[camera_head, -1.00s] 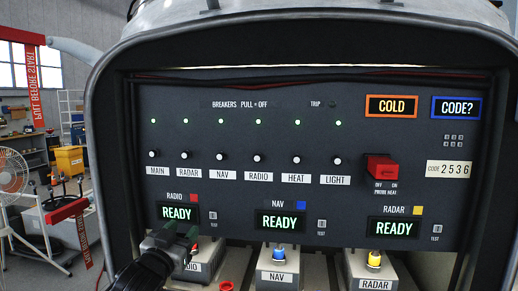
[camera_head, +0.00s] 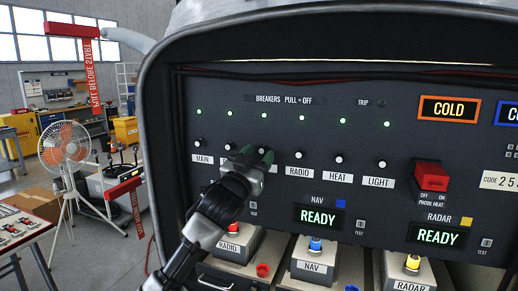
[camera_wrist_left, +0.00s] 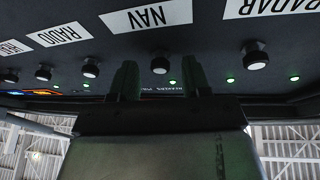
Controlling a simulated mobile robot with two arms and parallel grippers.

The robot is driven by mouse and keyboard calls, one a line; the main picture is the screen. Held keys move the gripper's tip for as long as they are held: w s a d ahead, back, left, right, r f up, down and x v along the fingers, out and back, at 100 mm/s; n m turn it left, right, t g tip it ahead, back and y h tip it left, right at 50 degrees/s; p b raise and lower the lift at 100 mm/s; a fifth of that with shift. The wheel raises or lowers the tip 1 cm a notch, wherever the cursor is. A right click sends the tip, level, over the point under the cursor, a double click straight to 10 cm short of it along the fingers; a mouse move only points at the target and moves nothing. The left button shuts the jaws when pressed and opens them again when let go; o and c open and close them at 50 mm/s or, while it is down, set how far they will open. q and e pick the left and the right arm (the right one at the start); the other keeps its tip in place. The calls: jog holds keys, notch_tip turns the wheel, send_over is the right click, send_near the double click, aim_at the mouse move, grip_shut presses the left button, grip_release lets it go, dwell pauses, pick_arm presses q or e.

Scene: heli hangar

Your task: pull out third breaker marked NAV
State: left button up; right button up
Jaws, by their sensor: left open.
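The breaker panel (camera_head: 300,85) carries a row of white-tipped breaker knobs with labels under them. In the left wrist view the NAV breaker (camera_wrist_left: 160,64) stands out from the panel by its NAV label (camera_wrist_left: 147,18). My left gripper (camera_head: 256,156) is open in front of the panel at the third breaker, hiding the NAV label and most of that knob in the head view. In the left wrist view its two fingertips (camera_wrist_left: 160,78) lie on either side of the NAV knob. I see no grip on it, and cannot tell the exact depth gap. My right gripper is not in view.
The RADIO breaker (camera_head: 301,155) is close to the right of my gripper, and the RADAR breaker (camera_wrist_left: 254,56) is the other neighbour. A red probe heat switch (camera_head: 432,176) sits farther right. Units with coloured knobs (camera_head: 315,255) stand below. A fan (camera_head: 64,150) is at left.

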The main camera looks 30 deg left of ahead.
pick_arm(q)
jog(key=shift+w, duration=0.2)
grip_shut()
